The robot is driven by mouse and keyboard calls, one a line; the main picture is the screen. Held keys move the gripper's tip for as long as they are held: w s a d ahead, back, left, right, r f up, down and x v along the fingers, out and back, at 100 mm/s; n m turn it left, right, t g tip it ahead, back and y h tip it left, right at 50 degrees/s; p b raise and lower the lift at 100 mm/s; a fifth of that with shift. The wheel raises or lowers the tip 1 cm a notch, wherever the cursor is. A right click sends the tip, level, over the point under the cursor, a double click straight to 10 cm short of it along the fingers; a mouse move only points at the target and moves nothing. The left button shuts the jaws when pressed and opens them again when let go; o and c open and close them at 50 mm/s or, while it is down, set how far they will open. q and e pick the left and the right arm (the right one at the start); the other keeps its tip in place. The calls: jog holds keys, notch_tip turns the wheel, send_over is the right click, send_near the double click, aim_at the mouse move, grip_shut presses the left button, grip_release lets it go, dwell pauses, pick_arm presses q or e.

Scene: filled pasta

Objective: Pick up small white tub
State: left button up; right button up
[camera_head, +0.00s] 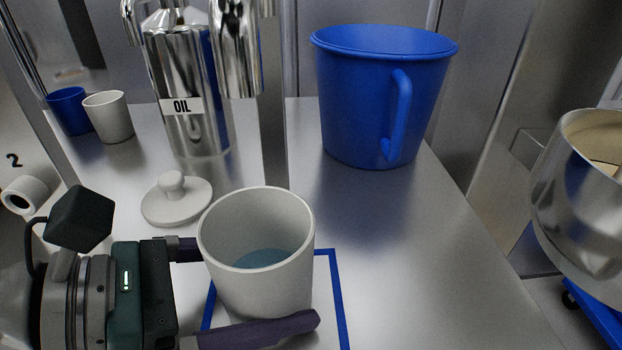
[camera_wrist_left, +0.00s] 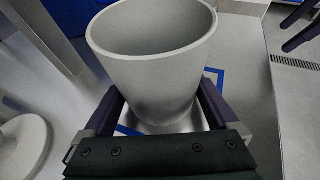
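A white tub (camera_head: 265,287) stands upright over a blue square outline and has bluish liquid or a bluish bottom inside. It fills the middle of the left wrist view (camera_wrist_left: 150,68). My left gripper (camera_head: 262,290) has one dark finger on the far side of the tub and one on the near side. In the left wrist view the fingers flank the tub closely; whether they press on it is hidden by its wall. A smaller white cup (camera_head: 108,120) stands at the back left. The dark fingers of my right gripper (camera_wrist_left: 299,22) show apart and empty at the wrist view's upper right.
A white knobbed lid (camera_head: 177,203) lies behind the tub. A metal OIL dispenser (camera_head: 180,125) and a large blue jug (camera_head: 362,110) stand farther back. A blue cup (camera_head: 70,112) is at left, a metal bowl (camera_head: 580,220) at right. The counter right of the tub is clear.

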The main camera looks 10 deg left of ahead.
pick_arm(q)
jog(key=c, duration=0.7)
jog(key=shift+r, duration=0.1)
